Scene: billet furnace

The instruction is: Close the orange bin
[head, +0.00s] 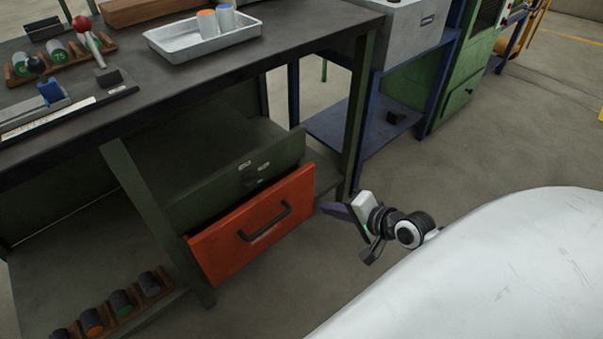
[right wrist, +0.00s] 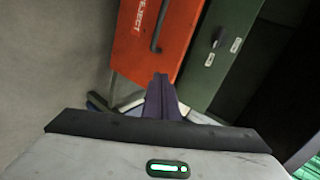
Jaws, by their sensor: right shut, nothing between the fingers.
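The orange bin (head: 252,222) is a drawer-like bin under the workbench, with a dark bar handle on its front. Its front stands a little forward of the green drawer front (head: 240,172) above it, so it appears partly open. In the right wrist view the orange front (right wrist: 178,28) bears the word REJECT and lies just beyond the fingertips. My right gripper (head: 337,211) is just right of the bin's right edge in the head view. Its purple fingers (right wrist: 160,90) are shut and empty; contact with the bin cannot be told. My left gripper is not in view.
The workbench (head: 190,75) carries a metal tray (head: 203,42) with two cups. A bench leg (head: 358,115) stands behind my right gripper. A low rack of cylinders (head: 125,305) is at lower left. Floor right of the bin is free up to my white body.

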